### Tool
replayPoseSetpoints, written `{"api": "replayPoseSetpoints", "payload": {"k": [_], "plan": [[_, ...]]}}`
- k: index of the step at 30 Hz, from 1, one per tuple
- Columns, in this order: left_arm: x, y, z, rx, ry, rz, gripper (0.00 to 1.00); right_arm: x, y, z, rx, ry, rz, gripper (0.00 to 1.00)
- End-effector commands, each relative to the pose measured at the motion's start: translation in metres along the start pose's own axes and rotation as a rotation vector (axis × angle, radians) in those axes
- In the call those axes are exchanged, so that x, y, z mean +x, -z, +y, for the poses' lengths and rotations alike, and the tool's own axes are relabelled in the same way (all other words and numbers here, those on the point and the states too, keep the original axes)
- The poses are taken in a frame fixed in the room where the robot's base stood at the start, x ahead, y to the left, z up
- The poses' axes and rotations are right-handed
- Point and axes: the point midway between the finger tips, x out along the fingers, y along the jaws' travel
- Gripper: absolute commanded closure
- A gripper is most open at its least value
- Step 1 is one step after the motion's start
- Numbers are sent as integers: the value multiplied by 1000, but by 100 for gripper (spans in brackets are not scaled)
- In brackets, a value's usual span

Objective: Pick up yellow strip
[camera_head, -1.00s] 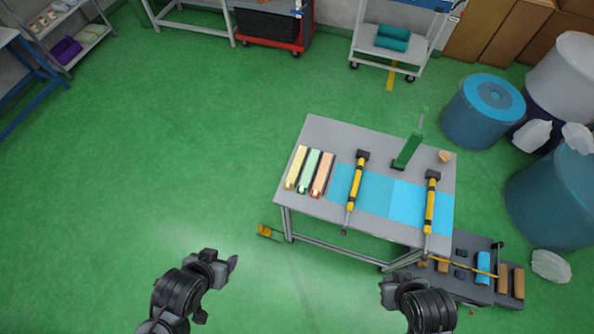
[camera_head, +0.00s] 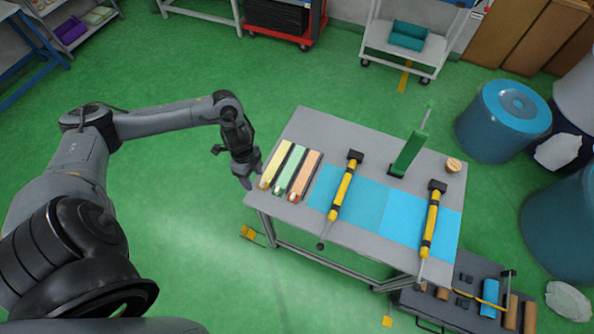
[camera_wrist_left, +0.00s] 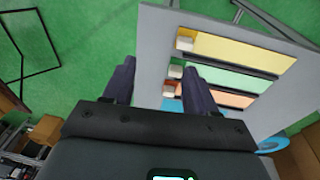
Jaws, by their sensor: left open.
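The yellow strip (camera_head: 275,164) lies at the left end of the grey table (camera_head: 320,129), the leftmost of three strips. Beside it lie a green strip (camera_head: 290,170) and an orange strip (camera_head: 305,175). My left gripper (camera_head: 246,180) is at the table's left edge, left of the yellow strip and apart from it. In the left wrist view the gripper (camera_wrist_left: 160,78) has its two dark fingers spread with nothing between them. The yellow strip (camera_wrist_left: 245,52) shows there right of and beyond the fingers, with a pale block (camera_wrist_left: 185,44) at its near end.
On the table are blue mats (camera_head: 357,202), two yellow-and-black tools (camera_head: 342,192) (camera_head: 430,225), a green upright device (camera_head: 408,155) and a small tan round object (camera_head: 453,165). A low dark rack (camera_head: 450,310) stands at the front right. Blue barrels (camera_head: 503,120) stand at the right.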

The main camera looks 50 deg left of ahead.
Motion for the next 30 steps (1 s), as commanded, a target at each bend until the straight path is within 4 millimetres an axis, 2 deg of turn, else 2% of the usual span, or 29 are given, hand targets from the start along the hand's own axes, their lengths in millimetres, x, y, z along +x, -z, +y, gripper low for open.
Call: {"api": "replayPoseSetpoints", "payload": {"k": [1, 3, 6, 15, 23, 30], "plan": [[-4, -7, -16, 2, 37, -15, 43, 11, -3, 0, 0, 0, 1, 100], [-13, -9, -29, 3, 68, -19, 43, 14, -4, -1, 0, 0, 2, 100], [-11, -6, -36, 4, 85, -13, 43, 16, -5, -1, 1, 0, 2, 100], [26, -4, -40, 4, 87, -8, 43, 16, -5, 0, 0, -1, 4, 100], [40, -4, -41, 5, 88, -9, 43, 16, -5, 1, -4, -4, 3, 100], [70, -4, -42, 4, 87, -9, 43, 15, -5, 1, -4, -5, 2, 100]]}}
